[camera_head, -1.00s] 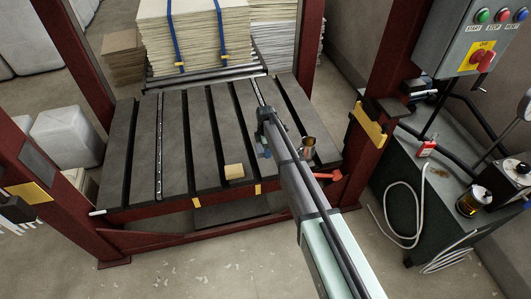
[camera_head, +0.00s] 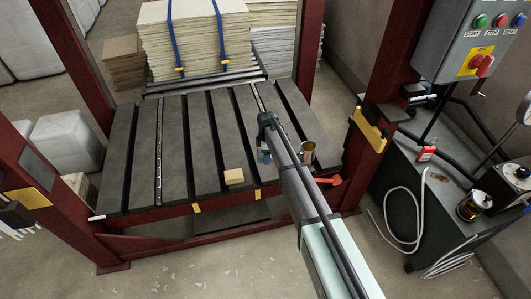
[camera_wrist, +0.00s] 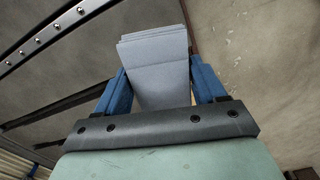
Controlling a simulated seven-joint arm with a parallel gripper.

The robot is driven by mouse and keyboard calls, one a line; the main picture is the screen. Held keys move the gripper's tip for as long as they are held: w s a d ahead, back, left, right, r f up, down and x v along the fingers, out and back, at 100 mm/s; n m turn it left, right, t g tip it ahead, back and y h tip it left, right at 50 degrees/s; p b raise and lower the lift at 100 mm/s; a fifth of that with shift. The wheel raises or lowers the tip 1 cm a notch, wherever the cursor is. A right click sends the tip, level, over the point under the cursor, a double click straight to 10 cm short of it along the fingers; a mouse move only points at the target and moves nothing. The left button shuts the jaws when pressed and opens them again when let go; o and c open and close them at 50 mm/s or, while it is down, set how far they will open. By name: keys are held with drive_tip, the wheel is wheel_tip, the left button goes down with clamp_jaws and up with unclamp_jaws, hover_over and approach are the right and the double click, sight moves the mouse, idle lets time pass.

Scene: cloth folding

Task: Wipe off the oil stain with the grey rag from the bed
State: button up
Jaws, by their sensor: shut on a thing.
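The bed (camera_head: 143,152) is a dark slatted platform in a red frame. My gripper (camera_wrist: 158,82) has blue fingers and is shut on the grey rag (camera_wrist: 153,55), a folded, layered pad sticking out past the fingers in the wrist view. In the head view my gripper (camera_head: 265,154) is over the right part of the bed, and the rag is mostly hidden there. I cannot tell whether the rag touches the bed. I cannot make out an oil stain on the bed; my arm covers part of it.
A wooden block (camera_head: 234,177) lies near the bed's front edge. A metal cup (camera_head: 307,152) stands close to the right of my arm. Red posts (camera_head: 370,120) flank the bed, and stacked sheets (camera_head: 197,40) stand behind. A cabinet (camera_head: 430,195) is at the right.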

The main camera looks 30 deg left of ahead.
drive_tip(key=d+r+m, duration=0.8)
drive_tip(key=d+r, duration=0.1)
drive_tip(key=d, duration=1)
drive_tip(key=d+r+m, duration=0.8)
drive_tip(key=d, duration=1.1)
drive_tip(key=d+r+m, duration=0.8)
drive_tip(key=d+r, duration=0.1)
drive_tip(key=d, duration=0.9)
drive_tip(key=n, duration=1.8)
hover_over(431, 180)
wheel_tip(431, 180, down, 18)
drive_tip(key=shift+w+d+f, duration=0.1)
drive_tip(key=shift+w+f, duration=0.05)
drive_tip(key=shift+f, duration=1.65)
drive_tip(key=shift+w+f, duration=0.1)
drive_tip(key=shift+f, duration=1.7)
drive_tip(key=shift+w+d+f, duration=0.2)
drive_tip(key=shift+w+d, duration=0.3)
drive_tip(key=shift+w, duration=0.05)
drive_tip(key=shift+w+d+f, duration=0.15)
drive_tip(key=shift+w+d, duration=0.35)
drive_tip(key=shift+w, duration=0.05)
drive_tip(key=shift+c, duration=0.4)
drive_tip(key=shift+w+d, duration=2.5)
drive_tip(key=shift+d, duration=0.05)
drive_tip(key=shift+s+a, duration=3.6)
drive_tip(key=shift+s, duration=0.1)
wheel_tip(431, 180, up, 8)
